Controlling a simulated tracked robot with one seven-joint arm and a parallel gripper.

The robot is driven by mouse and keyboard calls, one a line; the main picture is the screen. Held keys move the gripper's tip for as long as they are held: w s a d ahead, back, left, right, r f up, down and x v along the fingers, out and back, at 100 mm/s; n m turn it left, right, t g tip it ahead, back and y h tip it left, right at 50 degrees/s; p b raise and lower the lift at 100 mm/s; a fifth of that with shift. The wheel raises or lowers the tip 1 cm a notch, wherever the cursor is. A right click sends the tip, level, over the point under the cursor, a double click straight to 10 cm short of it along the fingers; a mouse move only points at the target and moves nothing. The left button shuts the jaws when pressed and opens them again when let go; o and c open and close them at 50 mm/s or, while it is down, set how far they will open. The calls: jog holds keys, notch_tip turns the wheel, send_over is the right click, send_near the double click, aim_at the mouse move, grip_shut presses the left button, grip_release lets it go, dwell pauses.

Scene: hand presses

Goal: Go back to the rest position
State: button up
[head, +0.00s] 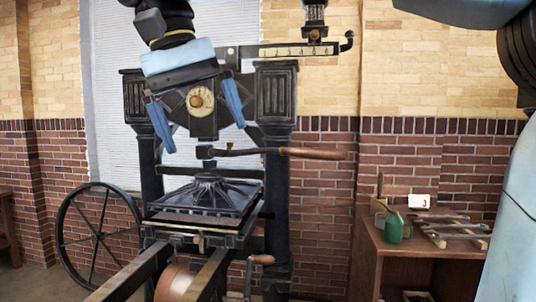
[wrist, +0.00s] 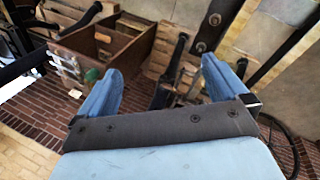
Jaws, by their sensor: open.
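My gripper (head: 205,138) hangs from the top of the head view with its two blue fingers spread apart and nothing between them. It is in front of the upper part of a black hand press (head: 276,95). In the wrist view my gripper (wrist: 162,63) also shows open and empty, its fingers pointing down into the scene. The press lever (head: 315,153) has a wooden grip and points right, a little below and right of the fingers. I cannot tell whether a finger touches the press.
A black spoked wheel (head: 98,240) stands left of the press. At right, a wooden cabinet (head: 430,250) bears a green can (head: 394,228), a white card marked 3 (head: 419,201) and several metal tools. A brick wall (head: 320,190) is behind.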

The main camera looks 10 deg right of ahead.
jog(key=d+f+m+t+y, duration=0.1)
jog(key=d+f+t+y, duration=0.2)
jog(key=d+f, duration=2.2)
jog(key=shift+s+d+m+t+y, duration=0.15)
jog(key=shift+d+m+t+y, duration=0.15)
jog(key=shift+d+t, duration=0.65)
jog(key=shift+a, duration=0.1)
